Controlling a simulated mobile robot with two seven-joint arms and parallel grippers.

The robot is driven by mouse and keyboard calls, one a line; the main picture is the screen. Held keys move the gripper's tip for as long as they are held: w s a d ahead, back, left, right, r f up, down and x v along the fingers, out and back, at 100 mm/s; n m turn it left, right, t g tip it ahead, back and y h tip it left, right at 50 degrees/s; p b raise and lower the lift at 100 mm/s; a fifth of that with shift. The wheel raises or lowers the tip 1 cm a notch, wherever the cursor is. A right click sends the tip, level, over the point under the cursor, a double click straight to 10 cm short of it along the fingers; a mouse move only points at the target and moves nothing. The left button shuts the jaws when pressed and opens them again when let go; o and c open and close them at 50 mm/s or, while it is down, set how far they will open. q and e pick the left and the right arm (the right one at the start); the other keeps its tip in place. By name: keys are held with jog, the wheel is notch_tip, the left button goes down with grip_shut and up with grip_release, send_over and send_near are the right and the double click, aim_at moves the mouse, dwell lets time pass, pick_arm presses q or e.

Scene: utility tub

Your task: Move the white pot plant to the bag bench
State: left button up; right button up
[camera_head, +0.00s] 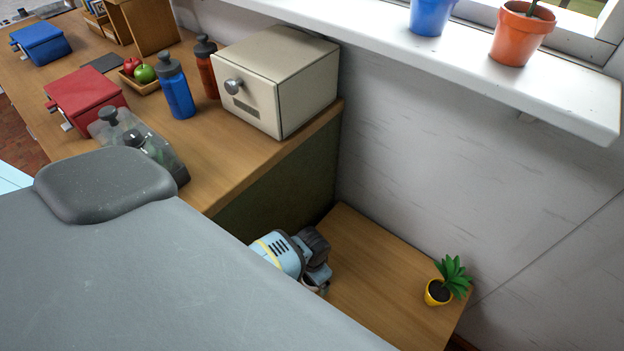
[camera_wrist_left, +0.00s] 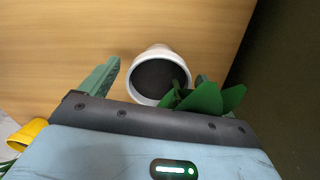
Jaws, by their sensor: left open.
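The white pot plant (camera_wrist_left: 134,75) stands on a wooden surface in the left wrist view, with dark soil and green leaves towards the right finger. My left gripper (camera_head: 318,276) is over the low wooden surface (camera_head: 372,270) in the head view and mostly hides the white pot there. In the left wrist view its fingers are open, one on each side of the pot, with a gap on the left. Contact on the right cannot be told, as leaves cover that side. I cannot tell which surface is the bag bench. My right gripper is not in view.
A yellow pot plant (camera_head: 438,293) stands at the low surface's right end. A higher wooden counter (camera_head: 222,165) carries a cream box (camera_head: 310,85), bottles and lunch boxes. A white windowsill (camera_head: 450,55) with pots juts out above. The low surface between gripper and yellow pot is clear.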

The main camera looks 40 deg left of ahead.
pick_arm(q)
jog(key=shift+r, duration=0.3)
notch_tip(320, 180, up, 12)
jog(key=p, duration=0.4)
jog(key=shift+f, duration=0.15)
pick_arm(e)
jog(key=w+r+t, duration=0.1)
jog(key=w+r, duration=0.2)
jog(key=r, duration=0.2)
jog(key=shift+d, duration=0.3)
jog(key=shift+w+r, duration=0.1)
pick_arm(q)
jog(key=s+d+f+t+h, duration=0.1)
jog(key=s+d+f+t, duration=0.1)
jog(key=s, duration=0.4)
jog(key=s+d+f+t+h, duration=0.1)
jog(key=s+d+f+t, duration=0.1)
jog(key=s, duration=0.5)
jog(key=s+a+r+n+t, duration=0.1)
jog(key=s+r+t, duration=0.3)
jog(key=s+r, duration=0.4)
jog(key=shift+s+a+t, duration=0.15)
jog(key=shift+s+t, duration=0.15)
jog(key=shift+s, duration=0.8)
